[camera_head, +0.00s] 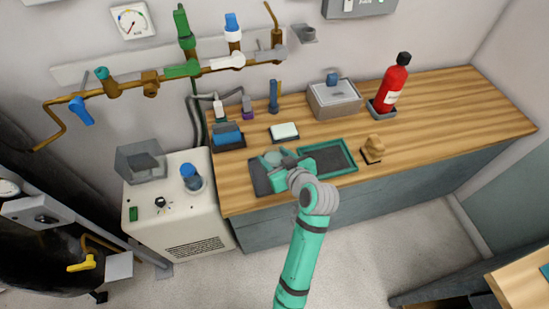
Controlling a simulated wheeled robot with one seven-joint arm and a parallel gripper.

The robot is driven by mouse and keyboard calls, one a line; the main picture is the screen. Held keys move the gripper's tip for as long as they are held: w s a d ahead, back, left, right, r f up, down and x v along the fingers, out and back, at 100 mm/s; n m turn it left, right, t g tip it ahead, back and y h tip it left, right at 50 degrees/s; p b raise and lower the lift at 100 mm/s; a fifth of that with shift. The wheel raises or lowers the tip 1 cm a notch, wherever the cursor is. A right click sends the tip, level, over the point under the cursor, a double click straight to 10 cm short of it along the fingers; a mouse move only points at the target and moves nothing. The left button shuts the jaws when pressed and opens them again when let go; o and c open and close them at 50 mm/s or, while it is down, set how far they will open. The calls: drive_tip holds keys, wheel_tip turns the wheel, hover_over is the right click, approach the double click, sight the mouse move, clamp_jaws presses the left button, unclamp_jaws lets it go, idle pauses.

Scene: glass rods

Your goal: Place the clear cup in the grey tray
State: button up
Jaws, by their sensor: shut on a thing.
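My gripper (281,162) is over the front left part of the wooden counter. It is shut on a small pale, see-through thing that looks like the clear cup (271,157); my gripper and wrist hide part of it. Right below and to the left is a flat dark grey tray (259,181), partly covered by my arm. I cannot tell whether the cup touches the tray or is held above it.
A green-rimmed tray (350,149) lies just right of my wrist. A tan object (373,149) on a dark base stands right of it. Behind are a white block (284,132), a blue item in a dark tray (228,135), a grey box (334,100) and a red extinguisher (391,87). The counter's right side is clear.

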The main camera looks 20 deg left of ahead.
sight(271, 159)
drive_tip(key=shift+w+a+f, duration=0.15)
drive_tip(key=shift+w+f, duration=0.05)
drive_tip(key=shift+f, duration=0.15)
drive_tip(key=f, duration=0.3)
drive_tip(key=shift+w, duration=0.2)
drive_tip(key=shift+f, duration=0.1)
drive_tip(key=shift+s, duration=0.1)
drive_tip(key=o, duration=1.2)
drive_tip(key=shift+f, duration=0.15)
drive_tip(key=shift+c, duration=0.2)
